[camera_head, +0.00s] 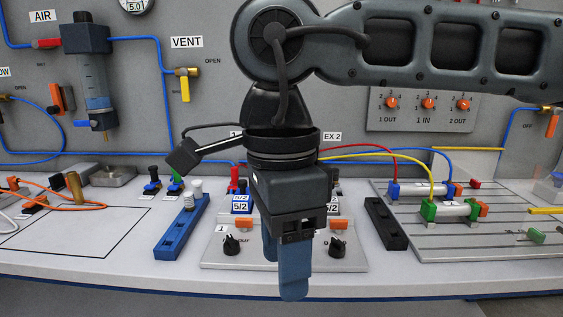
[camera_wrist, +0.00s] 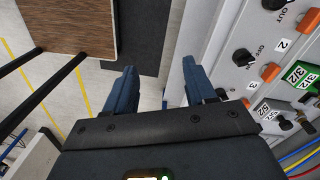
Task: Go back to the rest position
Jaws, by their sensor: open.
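My gripper (camera_head: 287,270) hangs pointing down in the middle of the head view, in front of the bench's front edge and the valve panel. Its blue fingers overlap in that view. In the wrist view my gripper (camera_wrist: 160,88) shows two blue fingers standing apart, with nothing between them. The floor lies below the gap. The arm reaches in from the upper right of the head view.
The grey valve panel (camera_head: 215,255) with black knobs is behind my gripper. A blue rack (camera_head: 182,232) is left of it, and a black rack (camera_head: 386,224) right. Cylinders with coloured hoses sit on a grooved plate (camera_head: 455,252). A brown wooden surface (camera_wrist: 75,25) shows in the wrist view.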

